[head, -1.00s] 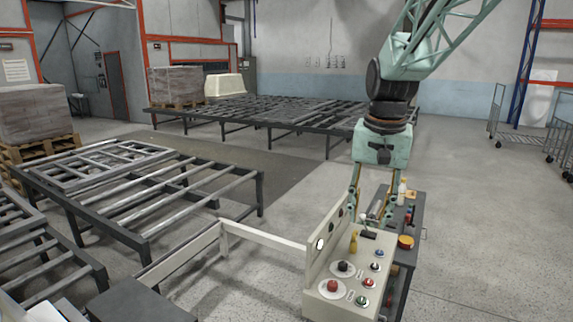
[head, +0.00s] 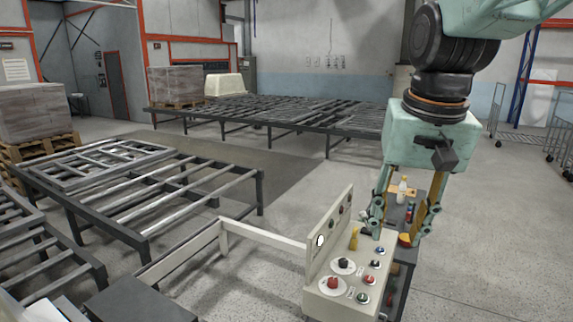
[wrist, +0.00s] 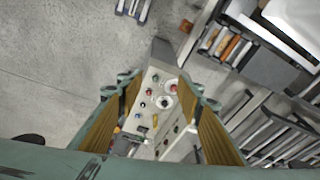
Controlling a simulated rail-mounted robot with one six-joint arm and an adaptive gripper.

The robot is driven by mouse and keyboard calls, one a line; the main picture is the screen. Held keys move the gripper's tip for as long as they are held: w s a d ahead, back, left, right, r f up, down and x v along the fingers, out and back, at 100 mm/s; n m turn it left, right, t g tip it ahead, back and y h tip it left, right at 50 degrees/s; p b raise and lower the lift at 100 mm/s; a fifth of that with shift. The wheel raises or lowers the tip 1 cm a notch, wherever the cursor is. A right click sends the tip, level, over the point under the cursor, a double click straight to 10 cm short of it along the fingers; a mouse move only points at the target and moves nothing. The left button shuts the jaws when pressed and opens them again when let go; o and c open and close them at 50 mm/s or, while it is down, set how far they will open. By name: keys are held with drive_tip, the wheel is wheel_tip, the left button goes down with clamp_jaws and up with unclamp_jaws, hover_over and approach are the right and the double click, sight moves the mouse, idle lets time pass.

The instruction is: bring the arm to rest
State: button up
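My gripper (head: 404,232) hangs from the green arm at the right of the head view, above and behind the control box (head: 320,268). Its two fingers are spread apart and nothing shows between them. In the wrist view my gripper (wrist: 158,125) is open, with the control panel below, between the fingers. The panel has a red knob (head: 333,282), a black knob (head: 343,262) and several small buttons. A yellow piece (head: 354,240) stands on its top. The gripper appears apart from the panel.
A dark cart (head: 420,200) with bottles stands behind the box, partly hidden by my gripper. Roller tables (head: 150,195) fill the left, and a long rack (head: 290,115) stands at the back.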

drive_tip(key=s+f+n+t+b, duration=0.1)
drive_tip(key=s+f+n+b, duration=0.1)
drive_tip(key=s, duration=2.1)
drive_tip(key=shift+f+n+t, duration=0.3)
drive_tip(key=shift+f, duration=0.4)
